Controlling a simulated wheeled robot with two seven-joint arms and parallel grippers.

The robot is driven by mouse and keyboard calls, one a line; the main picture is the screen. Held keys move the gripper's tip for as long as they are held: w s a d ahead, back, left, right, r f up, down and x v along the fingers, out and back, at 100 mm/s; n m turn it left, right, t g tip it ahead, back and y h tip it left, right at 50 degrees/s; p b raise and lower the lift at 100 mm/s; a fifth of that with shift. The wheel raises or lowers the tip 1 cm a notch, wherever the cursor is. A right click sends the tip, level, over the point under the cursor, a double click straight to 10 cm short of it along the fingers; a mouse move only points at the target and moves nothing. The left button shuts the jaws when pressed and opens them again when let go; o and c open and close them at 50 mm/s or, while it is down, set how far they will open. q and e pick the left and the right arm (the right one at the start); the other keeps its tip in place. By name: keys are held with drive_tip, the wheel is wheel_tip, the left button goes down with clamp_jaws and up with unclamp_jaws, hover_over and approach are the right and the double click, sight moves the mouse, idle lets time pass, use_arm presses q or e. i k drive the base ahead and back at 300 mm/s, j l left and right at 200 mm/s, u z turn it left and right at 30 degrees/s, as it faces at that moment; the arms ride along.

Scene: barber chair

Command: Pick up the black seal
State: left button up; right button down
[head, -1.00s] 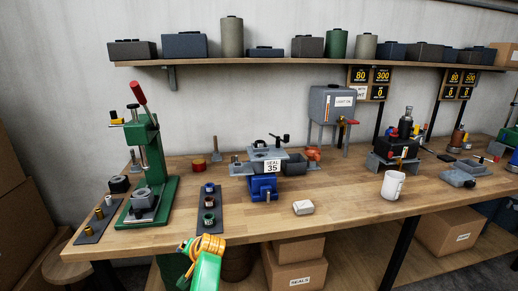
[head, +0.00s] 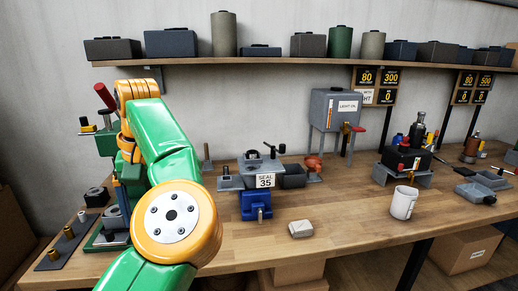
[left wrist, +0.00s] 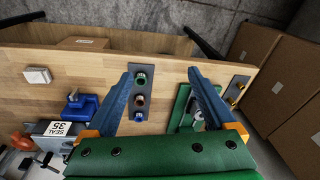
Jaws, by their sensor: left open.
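My left gripper (left wrist: 162,74) is open and empty in the left wrist view, its two blue fingers apart above the bench. Between and below them a dark strip (left wrist: 143,70) carries a row of small ring-like parts: a greenish dark one (left wrist: 141,79), a copper one (left wrist: 140,100) and a blue one (left wrist: 139,116). I cannot tell for certain which is the black seal. In the head view my left arm hides this strip and the gripper's fingers. A dark ring-shaped part (head: 97,195) stands by the green press at the left. My right gripper is not in view.
The wooden bench (head: 340,230) holds a grey fixture with a "SEAL 35" card (head: 265,181), a blue vise (head: 255,207), a whitish block (head: 301,229) and a white mug (head: 403,202). A second strip with brass parts (left wrist: 236,88) lies beyond the green press base (left wrist: 183,108).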

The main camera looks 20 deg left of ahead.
sight(251, 154)
drive_tip(key=i, duration=1.55)
